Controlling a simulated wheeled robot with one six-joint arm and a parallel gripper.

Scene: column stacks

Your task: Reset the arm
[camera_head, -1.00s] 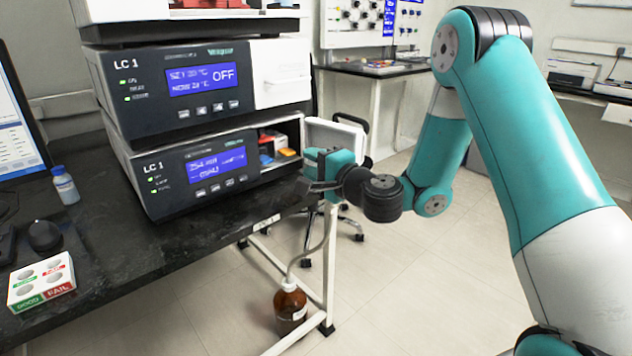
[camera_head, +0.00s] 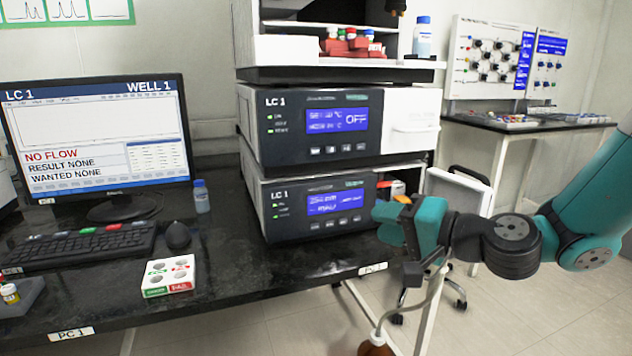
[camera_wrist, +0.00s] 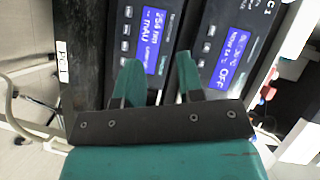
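My teal and black gripper (camera_head: 388,226) is at the front right of the lower LC 1 unit (camera_head: 325,205), above the bench edge. It partly hides the unit's open right bay, where small coloured items (camera_head: 398,188) show. In the wrist view, the two teal fingers of my gripper (camera_wrist: 158,66) stand apart with nothing held between them. The lower unit's blue display (camera_wrist: 158,42) shows behind and between them. My arm reaches in from the right side of the head view, bent.
The upper LC 1 unit (camera_head: 312,125) is stacked above. An amber bottle (camera_head: 376,348) is below.

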